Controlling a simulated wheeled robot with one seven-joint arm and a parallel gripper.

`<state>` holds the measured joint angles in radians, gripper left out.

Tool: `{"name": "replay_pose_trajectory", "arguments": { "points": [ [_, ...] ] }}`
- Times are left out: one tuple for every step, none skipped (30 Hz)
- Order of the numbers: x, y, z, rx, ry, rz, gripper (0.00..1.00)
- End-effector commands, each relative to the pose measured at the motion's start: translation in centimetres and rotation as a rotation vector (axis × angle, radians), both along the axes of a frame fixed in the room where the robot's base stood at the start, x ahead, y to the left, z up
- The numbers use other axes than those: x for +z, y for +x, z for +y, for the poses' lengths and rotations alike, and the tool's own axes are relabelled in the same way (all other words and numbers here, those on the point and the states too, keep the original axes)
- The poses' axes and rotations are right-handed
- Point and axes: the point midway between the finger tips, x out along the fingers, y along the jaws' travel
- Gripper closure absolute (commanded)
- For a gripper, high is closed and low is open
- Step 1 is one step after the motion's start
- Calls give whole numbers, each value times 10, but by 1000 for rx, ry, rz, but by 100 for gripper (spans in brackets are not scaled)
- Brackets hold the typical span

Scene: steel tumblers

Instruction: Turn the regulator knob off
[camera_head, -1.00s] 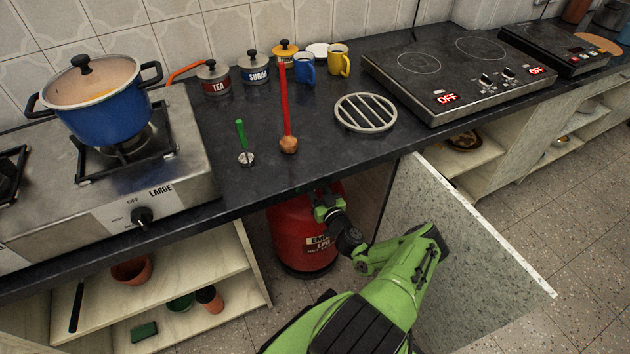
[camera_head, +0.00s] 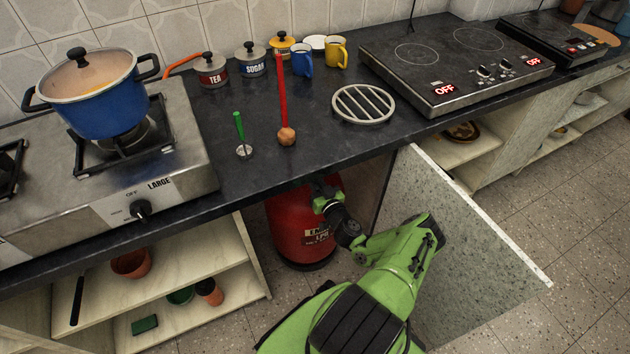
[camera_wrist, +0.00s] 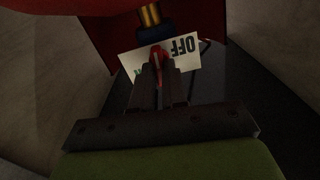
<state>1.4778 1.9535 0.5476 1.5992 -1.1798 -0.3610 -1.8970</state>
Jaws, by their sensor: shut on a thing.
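A red LPG cylinder (camera_head: 288,232) stands on the floor under the counter, with a label on its front. My gripper (camera_wrist: 160,82) reaches to its top; in the head view the fingertips are hidden by the wrist and counter edge. In the wrist view the jaws are shut on the small red regulator knob (camera_wrist: 157,56). A blue regulator body (camera_wrist: 154,33) and a brass valve (camera_wrist: 150,14) lie just beyond it. A white label plate (camera_wrist: 186,53) behind the knob reads OFF, upside down. Its other marking is mostly hidden by the jaws.
The counter (camera_head: 225,190) overhangs the cylinder. An open cabinet door (camera_head: 455,240) stands to the right of my arm. Shelves (camera_head: 190,270) with pots are at the left. A gas stove (camera_head: 190,165) with a blue pot (camera_head: 105,105) sits above. An orange hose (camera_head: 180,66) shows behind the stove.

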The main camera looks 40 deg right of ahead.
Motion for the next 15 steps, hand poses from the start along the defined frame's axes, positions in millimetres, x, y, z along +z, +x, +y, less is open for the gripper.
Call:
{"name": "replay_pose_trajectory", "arguments": {
  "points": [
    [1,0,0,1,28,-8,100],
    [1,0,0,1,49,-15,100],
    [1,0,0,1,79,-24,100],
    [1,0,0,1,103,-31,100],
    [1,0,0,1,127,-39,100],
    [1,0,-1,1,163,-49,100],
    [1,0,-1,1,190,-57,100],
    [1,0,-1,1,217,-65,100],
    [0,0,-1,1,253,-75,100],
    [0,0,-1,0,281,-83,100],
    [0,0,-2,0,309,-92,100],
    [0,0,-2,0,344,-102,100],
    [0,0,-2,0,372,-110,100],
    [0,0,-2,-1,400,-119,100],
    [0,0,-2,-1,436,-130,100]
  ]
}}
